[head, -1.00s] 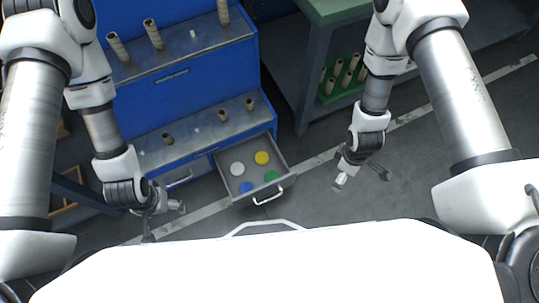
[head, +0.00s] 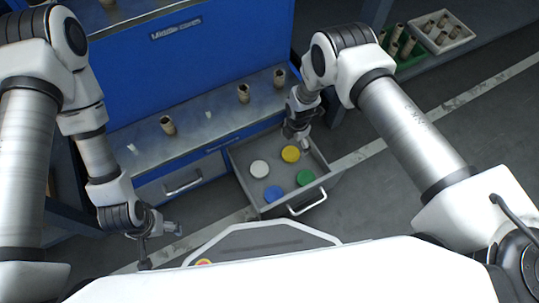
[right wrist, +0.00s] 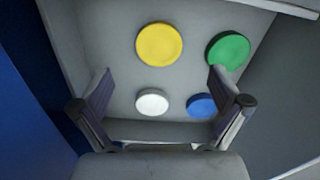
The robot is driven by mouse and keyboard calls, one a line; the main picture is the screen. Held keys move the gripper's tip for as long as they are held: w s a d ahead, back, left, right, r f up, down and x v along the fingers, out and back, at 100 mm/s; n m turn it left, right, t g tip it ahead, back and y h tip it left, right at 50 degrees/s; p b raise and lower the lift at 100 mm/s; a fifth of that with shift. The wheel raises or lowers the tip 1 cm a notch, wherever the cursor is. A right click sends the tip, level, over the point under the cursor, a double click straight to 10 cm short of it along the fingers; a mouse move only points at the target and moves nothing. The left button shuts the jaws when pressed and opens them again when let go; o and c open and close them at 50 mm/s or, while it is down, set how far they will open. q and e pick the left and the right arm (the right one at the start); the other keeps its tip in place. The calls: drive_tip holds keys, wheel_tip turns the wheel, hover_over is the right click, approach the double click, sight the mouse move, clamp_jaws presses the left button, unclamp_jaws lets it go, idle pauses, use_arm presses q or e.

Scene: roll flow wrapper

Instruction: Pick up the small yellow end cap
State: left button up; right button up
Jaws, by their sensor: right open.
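The yellow end cap (head: 290,154) is a flat round disc lying in the open drawer (head: 238,185). It also shows in the right wrist view (right wrist: 159,45), beyond the fingertips and apart from them. My right gripper (head: 301,140) is above the drawer, right beside the yellow cap in the head view. In the right wrist view my right gripper (right wrist: 160,95) is open with nothing between its fingers. My left gripper (head: 162,238) is out at the left, in front of the cabinet and away from the drawer; its finger opening is unclear.
A white cap (head: 259,168), a blue cap (head: 273,194) and a green cap (head: 305,177) share the drawer. The drawer's handle (head: 307,203) is at its front. Brown tubes (head: 168,125) stand on the blue cabinet's shelf (head: 205,118). A tray of tubes (head: 437,31) is at the upper right.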

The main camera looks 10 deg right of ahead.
sight(291, 154)
drive_tip(key=shift+a+f, duration=0.3)
wheel_tip(291, 154, down, 7)
drive_tip(key=b, duration=0.5)
drive_tip(key=shift+s+f, duration=0.1)
drive_tip(key=shift+f, duration=0.1)
drive_tip(key=shift+r, duration=0.1)
drive_tip(key=c, duration=0.9)
